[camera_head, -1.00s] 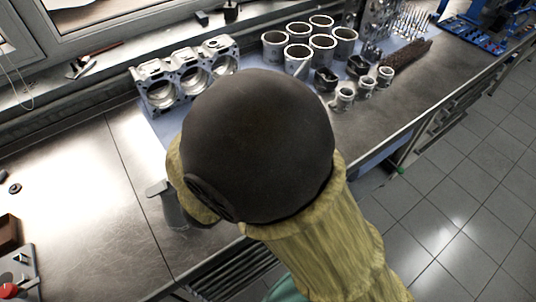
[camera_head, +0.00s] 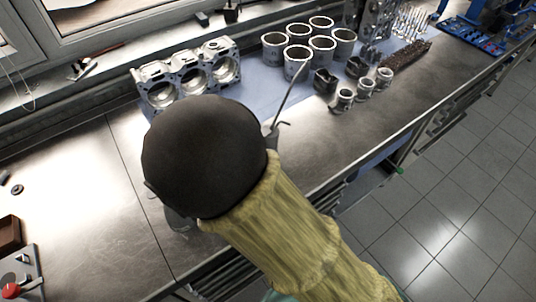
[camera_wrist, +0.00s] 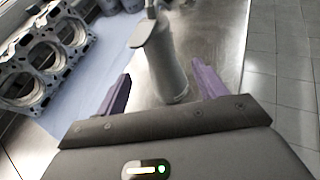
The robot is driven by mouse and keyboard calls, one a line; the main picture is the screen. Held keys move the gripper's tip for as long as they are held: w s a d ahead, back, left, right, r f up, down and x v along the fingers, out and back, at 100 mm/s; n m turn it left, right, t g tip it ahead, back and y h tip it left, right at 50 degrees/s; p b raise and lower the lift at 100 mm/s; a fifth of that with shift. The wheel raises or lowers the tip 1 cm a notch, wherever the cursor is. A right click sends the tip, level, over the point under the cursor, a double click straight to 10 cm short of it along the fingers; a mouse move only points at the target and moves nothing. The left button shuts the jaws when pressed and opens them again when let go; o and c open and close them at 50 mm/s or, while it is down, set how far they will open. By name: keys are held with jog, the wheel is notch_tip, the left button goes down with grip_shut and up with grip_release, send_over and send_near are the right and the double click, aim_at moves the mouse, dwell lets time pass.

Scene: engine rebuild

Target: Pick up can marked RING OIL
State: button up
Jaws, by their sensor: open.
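In the wrist view, a grey oil can (camera_wrist: 163,62) with a lever and spout stands on the bench. My gripper (camera_wrist: 161,88) is open, with one purple finger on each side of the can's lower body in the picture. Whether the fingers touch it or stand short of it, I cannot tell. No marking can be read on the can. In the head view, a thin bent spout and lever (camera_head: 291,97) show beside my arm; the body below them is hidden, and my gripper is hidden too.
An engine block (camera_head: 188,75) stands left of the can on a blue mat (camera_head: 262,82). Several cylinder liners (camera_head: 297,62) and pistons (camera_head: 345,98) stand behind and to the right. A dark grey rounded thing (camera_head: 178,222) shows below my arm.

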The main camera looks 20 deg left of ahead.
jog(key=p+x, duration=0.1)
jog(key=x, duration=0.5)
jog(key=shift+s, duration=0.1)
jog(key=p+x, duration=0.2)
jog(key=x, duration=0.3)
jog(key=shift+f, duration=0.15)
jog(key=shift+c, duration=0.2)
grip_shut()
dwell(0.3)
